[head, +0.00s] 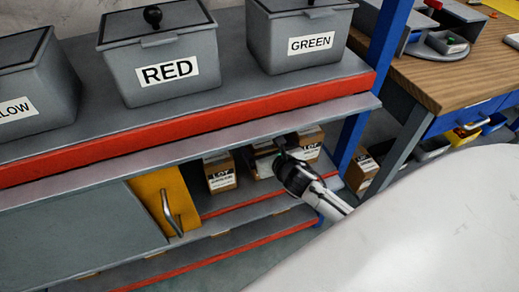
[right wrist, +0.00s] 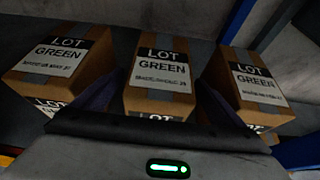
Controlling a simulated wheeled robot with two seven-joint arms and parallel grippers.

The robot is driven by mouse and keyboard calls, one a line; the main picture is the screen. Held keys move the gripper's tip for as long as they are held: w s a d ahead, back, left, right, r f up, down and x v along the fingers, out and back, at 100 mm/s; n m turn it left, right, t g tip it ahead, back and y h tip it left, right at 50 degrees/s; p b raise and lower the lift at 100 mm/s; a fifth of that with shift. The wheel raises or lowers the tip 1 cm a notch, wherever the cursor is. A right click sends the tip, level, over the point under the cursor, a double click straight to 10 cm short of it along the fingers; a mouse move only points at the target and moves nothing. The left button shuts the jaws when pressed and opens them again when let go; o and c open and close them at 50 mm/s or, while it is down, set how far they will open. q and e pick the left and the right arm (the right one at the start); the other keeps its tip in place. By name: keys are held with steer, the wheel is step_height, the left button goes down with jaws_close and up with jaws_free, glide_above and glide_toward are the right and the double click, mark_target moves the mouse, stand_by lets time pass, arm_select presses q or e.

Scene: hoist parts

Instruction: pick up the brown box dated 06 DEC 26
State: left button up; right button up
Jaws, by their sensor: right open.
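Several brown boxes with white and black labels sit on the shelf below the red-edged top. In the right wrist view three stand in a row: a left box (right wrist: 62,62), a middle box (right wrist: 158,72) and a right box (right wrist: 248,82). All three read LOT GREEN; the smaller print with the date is too blurred to read. My right gripper (head: 284,155) reaches under the top at these boxes. In the right wrist view its dark fingers (right wrist: 155,92) are open, one on each side of the middle box's near part. My left gripper is not in view.
Another brown box (head: 220,172) stands left of my gripper, near a yellow panel (head: 158,200) with a handle. The shelf top (head: 225,75) close above carries lidded grey bins. A blue post (head: 352,135) bounds the right side, with one more box (head: 361,170) beyond.

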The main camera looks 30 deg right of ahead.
steer(key=x, duration=0.2)
steer(key=shift+w+f, duration=0.2)
steer(key=shift+w, duration=0.1)
steer(key=c, duration=2)
steer(key=shift+w+r, duration=0.15)
steer(key=shift+r, duration=0.2)
steer(key=shift+c, duration=0.8)
steer(key=shift+r, duration=0.1)
